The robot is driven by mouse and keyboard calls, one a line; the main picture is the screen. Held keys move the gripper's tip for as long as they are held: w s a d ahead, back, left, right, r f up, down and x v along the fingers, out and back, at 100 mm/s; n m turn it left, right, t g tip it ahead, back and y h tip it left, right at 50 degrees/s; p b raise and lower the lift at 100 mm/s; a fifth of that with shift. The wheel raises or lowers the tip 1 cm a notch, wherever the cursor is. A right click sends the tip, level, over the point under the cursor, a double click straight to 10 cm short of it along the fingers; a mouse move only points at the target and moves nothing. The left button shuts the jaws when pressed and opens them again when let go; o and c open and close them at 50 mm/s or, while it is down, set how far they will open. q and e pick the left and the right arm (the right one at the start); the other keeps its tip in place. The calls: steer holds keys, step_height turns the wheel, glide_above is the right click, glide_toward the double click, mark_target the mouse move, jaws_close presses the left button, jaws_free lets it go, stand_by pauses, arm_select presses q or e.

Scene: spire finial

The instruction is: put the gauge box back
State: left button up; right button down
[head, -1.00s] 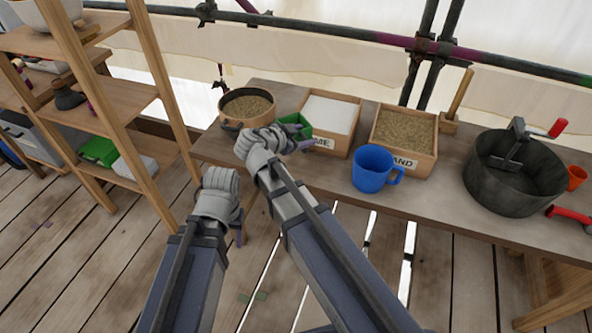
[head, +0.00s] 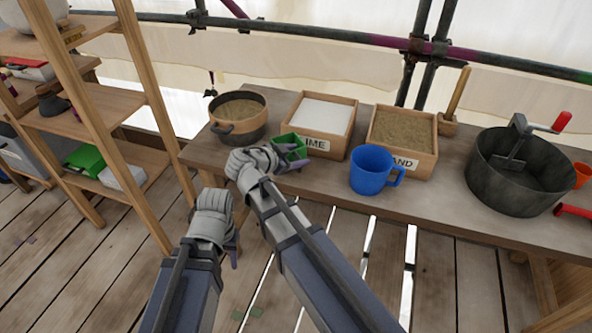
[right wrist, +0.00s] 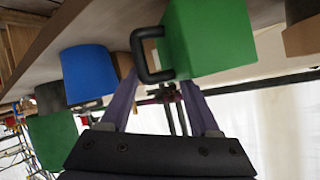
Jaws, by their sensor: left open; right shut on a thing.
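The gauge box is a small green open-topped box (head: 291,146) at the front left of the bench, in front of the lime box. In the right wrist view the green box (right wrist: 212,38) has a black handle (right wrist: 142,58) on its side. My right gripper (right wrist: 155,85) is shut with its purple fingers at this handle. In the head view my right gripper (head: 284,160) is partly hidden by its wrist. Whether the box touches the bench is unclear. My left gripper (head: 233,252) is open, low before the bench's front edge, mostly hidden by its own wrist.
On the bench (head: 440,205) stand a two-handled pan (head: 238,130), the lime box (head: 318,143), the sand box (head: 405,160), a blue mug (head: 370,172) and a dark drum (head: 505,185). A wooden shelf (head: 100,105) stands left.

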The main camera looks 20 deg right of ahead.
step_height(320, 180, down, 4)
steer(key=b, duration=0.3)
steer(key=shift+r+b, duration=0.25)
steer(key=shift+b, duration=0.1)
steer(key=shift+f, duration=0.15)
steer(key=shift+c, duration=0.6)
jaws_free()
steer(key=shift+r, duration=0.25)
